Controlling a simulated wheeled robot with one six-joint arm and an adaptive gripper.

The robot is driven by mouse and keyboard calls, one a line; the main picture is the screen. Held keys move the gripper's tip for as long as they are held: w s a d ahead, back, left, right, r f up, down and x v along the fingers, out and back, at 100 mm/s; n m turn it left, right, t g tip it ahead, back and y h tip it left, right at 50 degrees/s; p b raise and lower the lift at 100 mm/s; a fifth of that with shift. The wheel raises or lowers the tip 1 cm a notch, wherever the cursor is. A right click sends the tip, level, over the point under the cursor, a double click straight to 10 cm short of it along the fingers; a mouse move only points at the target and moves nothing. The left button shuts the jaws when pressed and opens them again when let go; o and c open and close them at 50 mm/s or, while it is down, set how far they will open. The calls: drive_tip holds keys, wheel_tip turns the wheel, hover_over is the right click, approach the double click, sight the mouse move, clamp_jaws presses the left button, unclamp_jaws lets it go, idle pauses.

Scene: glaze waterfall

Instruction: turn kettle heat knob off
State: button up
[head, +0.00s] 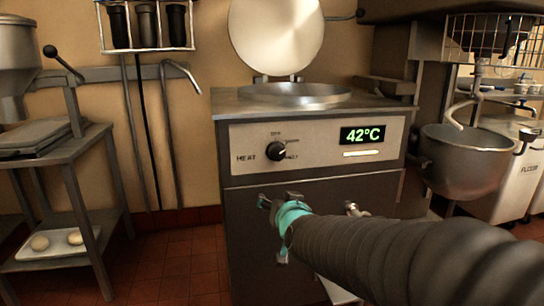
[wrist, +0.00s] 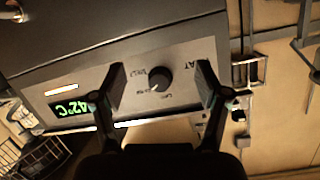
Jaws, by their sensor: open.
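The heat knob (head: 276,151) is a round black dial on the light front panel of the kettle (head: 312,195), beside the word HEAT, with OFF printed above it and another mark at its lower right. A green display (head: 362,135) on the panel reads 42°C. My gripper (head: 284,207) is in front of the kettle, below the knob in the head view. In the wrist view my gripper (wrist: 163,84) is open, with its fingers apart and the knob (wrist: 159,78) showing between them. I cannot tell exactly how far the fingertips are from the panel.
The kettle's round lid (head: 276,35) stands raised. A small valve (head: 353,209) shows on the lower front, close to my arm. A mixer bowl (head: 468,155) stands at right, and a metal stand with a tray (head: 52,246) at left. Floor is clear at lower left.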

sight(278, 155)
wheel_tip(278, 155, up, 6)
drive_tip(key=w+d+m+t+h, duration=0.1)
drive_tip(key=d+t, duration=0.1)
drive_tip(key=t, duration=0.1)
drive_tip(key=w, duration=0.4)
drive_tip(key=w+p, duration=0.1)
drive_tip(key=w, duration=0.4)
drive_tip(key=w+a, duration=0.1)
drive_tip(key=w, duration=0.4)
drive_tip(key=shift+r+p, duration=0.2)
drive_tip(key=shift+p, duration=0.1)
drive_tip(key=shift+c, duration=0.3)
drive_tip(key=shift+s, duration=0.1)
drive_tip(key=c, duration=1.1)
